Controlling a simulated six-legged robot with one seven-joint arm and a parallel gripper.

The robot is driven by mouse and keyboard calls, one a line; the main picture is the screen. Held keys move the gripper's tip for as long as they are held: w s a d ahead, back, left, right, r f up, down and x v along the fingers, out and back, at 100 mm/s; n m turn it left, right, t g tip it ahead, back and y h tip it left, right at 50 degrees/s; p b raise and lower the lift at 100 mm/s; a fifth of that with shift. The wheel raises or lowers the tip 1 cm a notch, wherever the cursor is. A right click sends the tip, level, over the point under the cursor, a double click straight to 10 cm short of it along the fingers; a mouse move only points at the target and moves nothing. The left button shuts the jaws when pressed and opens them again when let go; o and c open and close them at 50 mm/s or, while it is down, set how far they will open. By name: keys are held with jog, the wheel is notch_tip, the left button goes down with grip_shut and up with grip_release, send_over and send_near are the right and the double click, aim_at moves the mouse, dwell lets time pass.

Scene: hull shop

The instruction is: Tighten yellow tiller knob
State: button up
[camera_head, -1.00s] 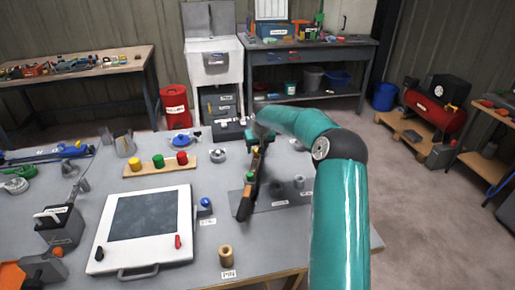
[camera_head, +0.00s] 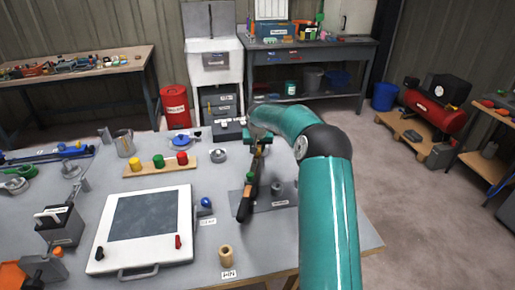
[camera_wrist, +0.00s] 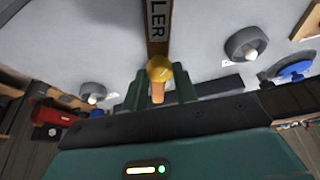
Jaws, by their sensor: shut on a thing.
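The tiller (camera_head: 250,190) is a dark bar over a grey plate on the bench, its dark grip end toward me in the head view. An orange-brown piece shows just below the knob. In the head view my arm hides the knob, and my gripper is hard to make out at the far end of the tiller.
A board with yellow, green and red knobs (camera_head: 160,169) lies left of the tiller. A white-framed hatch (camera_head: 145,266) is in front of it. A grey post (camera_head: 277,187) stands close right of the tiller. A tan cylinder (camera_head: 226,256) stands near the front edge.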

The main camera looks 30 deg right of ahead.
jog(key=m, duration=0.2)
jog(key=m+g+h, duration=0.1)
jog(key=m, duration=0.1)
jog(key=m+h, duration=0.1)
jog(key=m, duration=0.1)
jog(key=shift+w+a+g, duration=0.2)
jog(key=shift+a+g, duration=0.1)
jog(key=m+g, duration=0.1)
jog(key=m, duration=0.1)
jog(key=m+g, duration=0.1)
jog(key=m, duration=0.2)
jog(key=shift+w+h, duration=0.1)
jog(key=shift+h, duration=0.2)
jog(key=shift+m, duration=0.4)
jog(key=o, duration=1)
jog(key=shift+c, duration=0.2)
jog(key=v, duration=1.3)
jog(key=shift+a+r, duration=0.15)
jog(key=shift+r, duration=0.25)
